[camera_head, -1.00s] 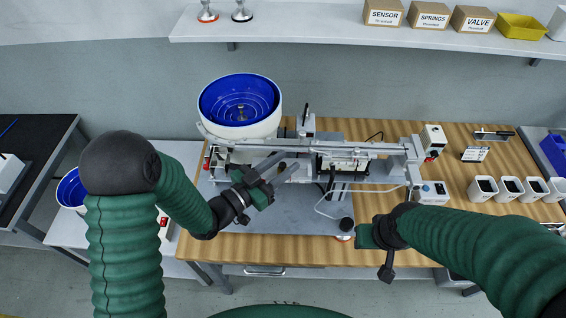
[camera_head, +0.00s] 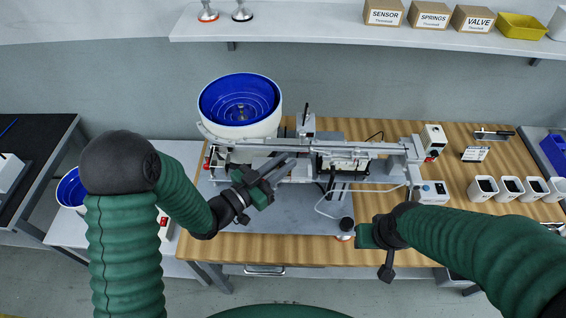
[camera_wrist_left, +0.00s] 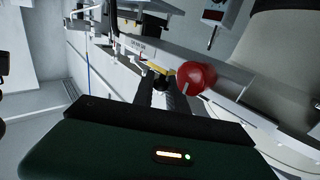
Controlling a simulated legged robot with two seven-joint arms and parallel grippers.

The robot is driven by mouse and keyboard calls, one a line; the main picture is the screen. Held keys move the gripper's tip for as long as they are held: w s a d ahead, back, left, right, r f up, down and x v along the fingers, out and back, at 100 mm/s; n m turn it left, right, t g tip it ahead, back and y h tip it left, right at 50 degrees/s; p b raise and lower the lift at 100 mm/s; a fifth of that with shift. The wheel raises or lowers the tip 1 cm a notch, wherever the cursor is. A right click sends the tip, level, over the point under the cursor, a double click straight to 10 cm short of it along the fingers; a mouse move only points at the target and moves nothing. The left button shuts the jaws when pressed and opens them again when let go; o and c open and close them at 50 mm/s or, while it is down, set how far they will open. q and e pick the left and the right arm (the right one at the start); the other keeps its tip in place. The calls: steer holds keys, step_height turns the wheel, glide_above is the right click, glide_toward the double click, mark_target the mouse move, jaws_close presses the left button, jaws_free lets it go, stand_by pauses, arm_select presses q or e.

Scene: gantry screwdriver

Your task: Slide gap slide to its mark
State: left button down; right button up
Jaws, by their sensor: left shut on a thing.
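My left gripper (camera_head: 282,162) reaches from the left to the front of the gantry machine. Its fingers are together there. In the left wrist view the gripper (camera_wrist_left: 162,88) is shut on a small dark part, taken as the gap slide, mostly hidden between the fingers. A yellow piece (camera_wrist_left: 162,69) and a red round knob (camera_wrist_left: 196,77) lie just past and beside the fingertips. A labelled rail (camera_wrist_left: 140,47) runs behind them. The mark cannot be made out. My right gripper (camera_head: 368,236) hangs over the front table edge, its fingers not clearly visible.
A blue bowl feeder (camera_head: 240,100) stands behind the machine's left side. The gantry beam (camera_head: 370,148) crosses above the grey base plate (camera_head: 285,220). White cups (camera_head: 483,188) line the table's right side.

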stand_by(0.7)
arm_select(q)
steer(key=shift+a+f+b, duration=0.1)
steer(key=shift+b, duration=0.25)
steer(key=c, duration=1.4)
jaws_free()
